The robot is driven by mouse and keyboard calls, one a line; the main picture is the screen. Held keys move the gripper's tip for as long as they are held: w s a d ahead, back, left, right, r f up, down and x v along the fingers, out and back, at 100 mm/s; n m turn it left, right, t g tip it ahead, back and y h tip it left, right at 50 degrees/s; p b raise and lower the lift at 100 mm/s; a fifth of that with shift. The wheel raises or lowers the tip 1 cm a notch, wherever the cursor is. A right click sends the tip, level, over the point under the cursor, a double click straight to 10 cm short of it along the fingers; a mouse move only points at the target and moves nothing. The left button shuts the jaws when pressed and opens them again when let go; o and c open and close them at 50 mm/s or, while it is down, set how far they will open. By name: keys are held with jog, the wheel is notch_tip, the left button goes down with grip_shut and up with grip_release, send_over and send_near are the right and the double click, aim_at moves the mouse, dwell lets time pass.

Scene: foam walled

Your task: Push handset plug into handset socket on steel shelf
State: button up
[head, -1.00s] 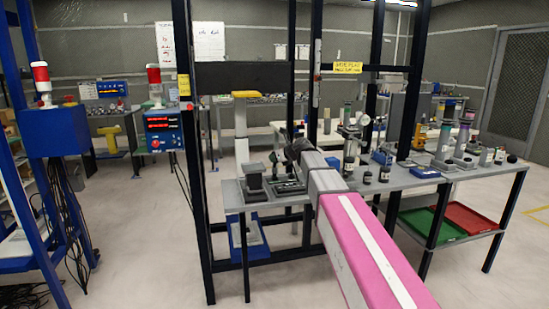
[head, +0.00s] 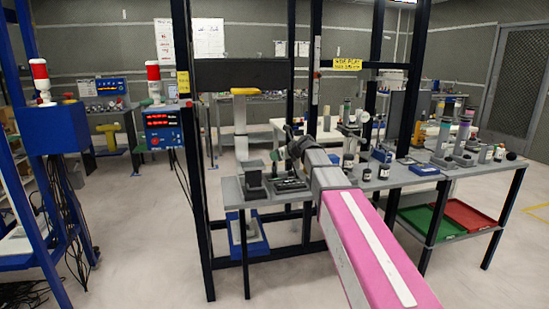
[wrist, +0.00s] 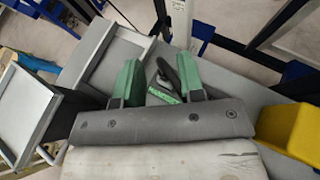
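My gripper (wrist: 160,76) shows in the wrist view with its two green fingertips well apart. A small black part (wrist: 168,72), which may be the handset plug, shows in the gap, nearer the right fingertip. A green label (wrist: 163,97), which seems to read "HANDSET", lies just below it. I cannot tell whether either finger touches the black part. The grey steel shelf (wrist: 225,90) lies below the fingers. In the head view my gripper (head: 291,143) is dark and small over the left end of the grey shelf (head: 375,187). The socket cannot be made out.
In the wrist view a grey tray (wrist: 108,62) lies left and a yellow block (wrist: 290,128) right. In the head view dark devices (head: 254,182) stand at the shelf's left end, jars (head: 384,171) to the right. Black frame posts (head: 194,150) rise close by.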

jog(key=v, duration=0.8)
jog(key=shift+d, duration=0.2)
jog(key=shift+s, duration=0.2)
